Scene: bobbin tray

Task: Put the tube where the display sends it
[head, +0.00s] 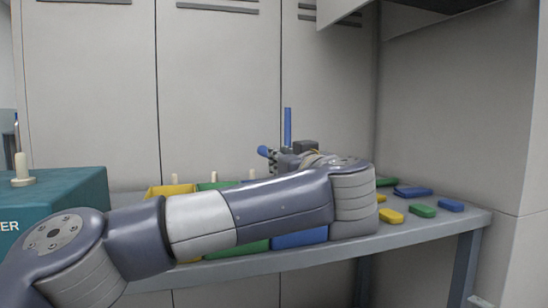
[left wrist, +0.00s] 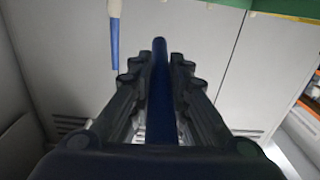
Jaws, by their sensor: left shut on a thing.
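My left gripper (left wrist: 160,75) is shut on a blue tube (left wrist: 160,95), which runs lengthwise between its fingers in the left wrist view. In the head view the left gripper (head: 273,156) is partly hidden by my own arm, and a rounded blue end (head: 263,151) shows at its tip. A separate upright blue rod (head: 288,127) stands behind the gripper. A blue rod with a pale end (left wrist: 114,40) also shows in the left wrist view, apart from the fingers. I cannot see a readable display. My right gripper is not in view.
Yellow (head: 171,190), green (head: 216,185) and blue (head: 300,238) bins sit along the table (head: 408,236), partly behind my arm. Several cream pegs rise behind them. Loose coloured blocks (head: 391,215) lie at right. A teal box (head: 60,188) stands at left, lockers behind.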

